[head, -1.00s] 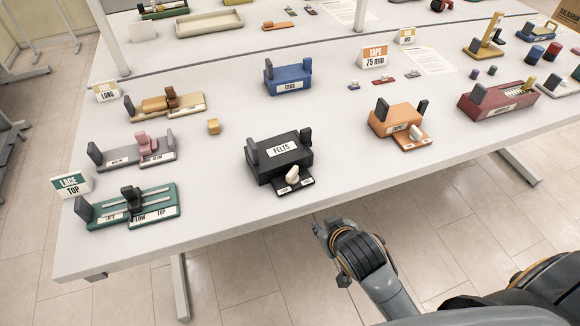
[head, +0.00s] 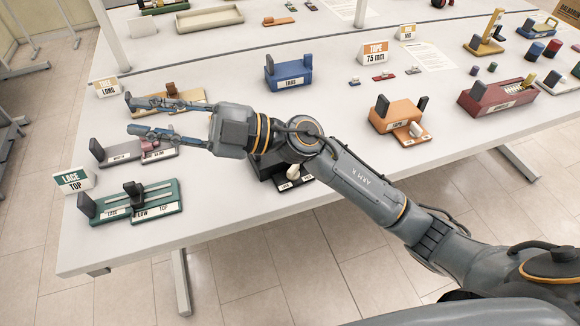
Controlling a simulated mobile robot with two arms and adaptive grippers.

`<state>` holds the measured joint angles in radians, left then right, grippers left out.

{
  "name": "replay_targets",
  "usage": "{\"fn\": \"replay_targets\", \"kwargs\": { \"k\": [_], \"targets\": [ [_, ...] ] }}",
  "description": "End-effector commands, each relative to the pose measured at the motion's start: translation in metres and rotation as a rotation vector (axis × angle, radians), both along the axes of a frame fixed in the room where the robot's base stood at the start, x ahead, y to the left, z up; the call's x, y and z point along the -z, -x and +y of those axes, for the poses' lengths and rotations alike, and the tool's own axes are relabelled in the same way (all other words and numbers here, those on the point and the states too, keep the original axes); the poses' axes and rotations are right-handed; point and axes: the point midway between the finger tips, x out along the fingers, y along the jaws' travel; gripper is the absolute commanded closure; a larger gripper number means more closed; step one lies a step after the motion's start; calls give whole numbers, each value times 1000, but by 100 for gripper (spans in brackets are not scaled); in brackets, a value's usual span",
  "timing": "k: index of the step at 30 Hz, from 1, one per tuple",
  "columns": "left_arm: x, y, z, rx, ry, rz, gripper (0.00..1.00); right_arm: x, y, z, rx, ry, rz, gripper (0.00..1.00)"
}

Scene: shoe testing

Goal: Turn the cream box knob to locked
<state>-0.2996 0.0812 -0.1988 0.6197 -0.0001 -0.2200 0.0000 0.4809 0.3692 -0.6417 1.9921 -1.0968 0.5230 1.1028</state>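The upper finger passes over the cream box and the lower one over the grey-and-pink box. Nothing shows between the fingertips; contact with the box cannot be told. My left gripper is not in view.
A grey box with a pink part (head: 120,152) lies just below the gripper, and a green box (head: 150,205) nearer the front edge. My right arm covers most of the black box (head: 268,172). A blue box (head: 288,74) stands behind; an orange box (head: 397,115) stands right.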

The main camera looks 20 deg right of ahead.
Motion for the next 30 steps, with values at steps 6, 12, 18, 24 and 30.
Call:
{"fn": "replay_targets", "kwargs": {
  "k": [6,12,18,24,30],
  "targets": [
    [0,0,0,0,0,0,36,99,15,1,-304,731,-85,78],
    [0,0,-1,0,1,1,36,159,-33,-102,-236,1423,79,78],
    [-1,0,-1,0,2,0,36,151,-65,-194,-38,1808,279,78],
    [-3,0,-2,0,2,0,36,150,-70,-220,32,1906,349,78],
    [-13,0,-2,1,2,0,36,181,-69,-220,27,1906,352,78]
  ]
}}
